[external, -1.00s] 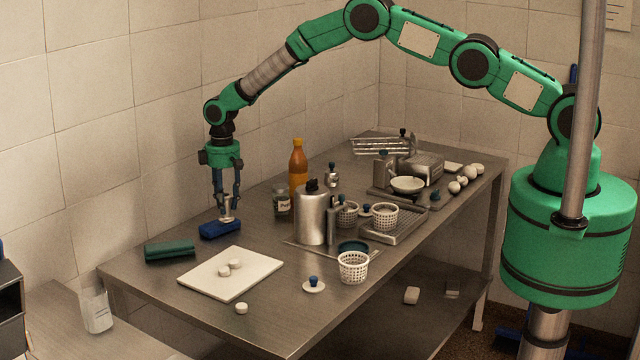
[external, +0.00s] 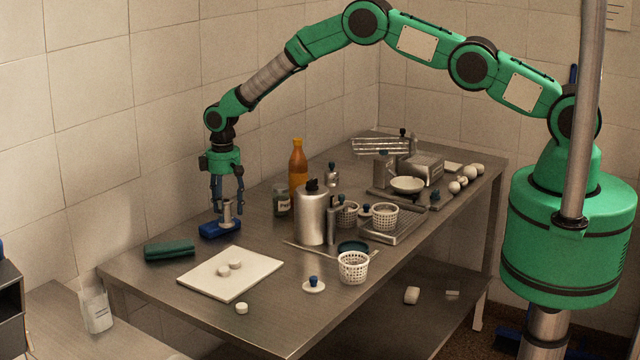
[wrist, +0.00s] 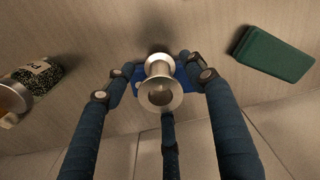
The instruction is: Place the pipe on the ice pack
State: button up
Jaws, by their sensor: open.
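The pipe (external: 227,212) is a short metal tube with flared ends. It stands upright on the blue ice pack (external: 212,231), which lies flat near the table's wall side. In the wrist view the pipe (wrist: 160,88) shows its flared top with the ice pack (wrist: 191,78) beneath it. My gripper (external: 228,207) is open around the pipe's upper part. In the wrist view its dark blue fingers (wrist: 158,92) are spread to both sides and below, with gaps to the pipe. The underside contact of the pipe is hidden.
A green folded case (external: 169,251) lies to the left of the ice pack. A white board (external: 230,285) with small white pieces is in front. A jar (external: 281,200), an orange bottle (external: 298,168) and a metal canister (external: 311,220) stand to the right.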

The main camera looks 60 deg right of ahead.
jog(key=shift+r+b, duration=0.65)
jog(key=shift+r, duration=5.5)
